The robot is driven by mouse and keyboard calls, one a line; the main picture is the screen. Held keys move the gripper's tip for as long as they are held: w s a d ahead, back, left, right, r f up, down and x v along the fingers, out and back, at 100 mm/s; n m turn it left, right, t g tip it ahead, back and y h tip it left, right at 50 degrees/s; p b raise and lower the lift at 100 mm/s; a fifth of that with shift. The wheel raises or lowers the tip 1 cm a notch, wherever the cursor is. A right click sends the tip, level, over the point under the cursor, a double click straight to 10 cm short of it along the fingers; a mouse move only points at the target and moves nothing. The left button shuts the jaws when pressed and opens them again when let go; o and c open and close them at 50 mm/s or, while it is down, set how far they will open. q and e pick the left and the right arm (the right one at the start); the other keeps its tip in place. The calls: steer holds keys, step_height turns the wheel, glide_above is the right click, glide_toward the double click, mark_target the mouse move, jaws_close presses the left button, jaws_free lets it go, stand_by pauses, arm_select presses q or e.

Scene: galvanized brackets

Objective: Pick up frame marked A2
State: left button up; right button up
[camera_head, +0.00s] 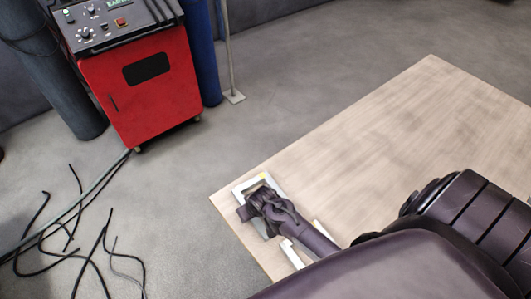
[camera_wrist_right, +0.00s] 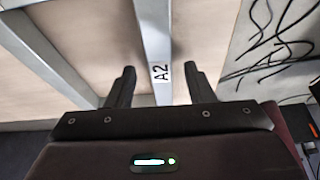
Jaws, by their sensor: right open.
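The frame marked A2 (camera_wrist_right: 155,35) is pale grey metal. Its labelled bar runs between the two fingers of my right gripper (camera_wrist_right: 159,70) in the right wrist view, with a gap to each finger. In the head view, a pale frame (camera_head: 240,189) lies near the table's left corner, partly hidden under my right gripper (camera_head: 262,198). The right gripper is open around the bar; whether the fingers touch anything below is unclear. My left gripper is in neither view.
The light wooden table (camera_head: 370,130) is clear toward the back and right. Another pale bar (camera_head: 291,254) shows beside my right arm, partly hidden. A red welding machine (camera_head: 145,90) stands on the floor at the back left, with black cables (camera_head: 75,235) lying in front.

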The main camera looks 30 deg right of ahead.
steer(key=shift+f, duration=0.25)
steer(key=c, duration=0.5)
jaws_close()
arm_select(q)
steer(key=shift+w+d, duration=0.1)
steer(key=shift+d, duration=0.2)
arm_select(e)
steer(key=shift+w+r, duration=0.1)
steer(key=shift+w, duration=0.05)
